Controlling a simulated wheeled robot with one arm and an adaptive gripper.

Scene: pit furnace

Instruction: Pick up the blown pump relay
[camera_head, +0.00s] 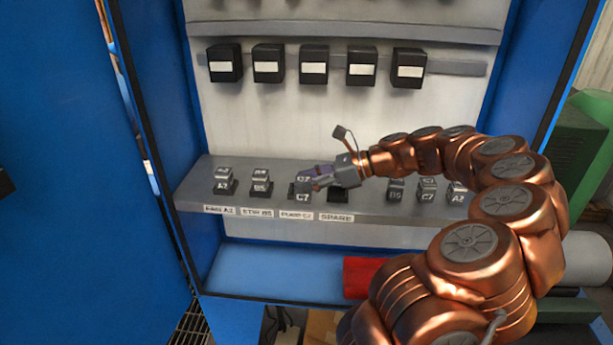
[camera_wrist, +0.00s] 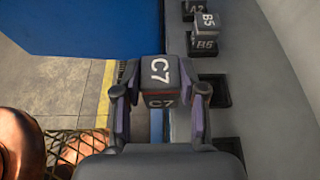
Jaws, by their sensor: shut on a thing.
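The pump relay is a small dark grey cube marked C7 (camera_head: 302,197). It also shows in the wrist view (camera_wrist: 158,72), with white C7 lettering on two faces and a thin reddish line between them. My gripper (camera_head: 313,182) is shut on it, one finger on each side, as the wrist view (camera_wrist: 160,98) shows. The relay appears out of its socket, in front of the shelf. An empty dark socket (camera_wrist: 214,91) shows beside it in the wrist view. In the head view the relay and gripper partly hide the place labelled PUMP C7 (camera_head: 296,215).
A2 (camera_head: 225,182) and B5 (camera_head: 260,182) relays stand left on the shelf (camera_head: 370,212). An empty SPARE socket (camera_head: 338,196) is just right of my gripper. Several relays stand farther right, partly behind my arm. Black boxes (camera_head: 314,65) hang above. A red cylinder (camera_head: 365,277) lies below.

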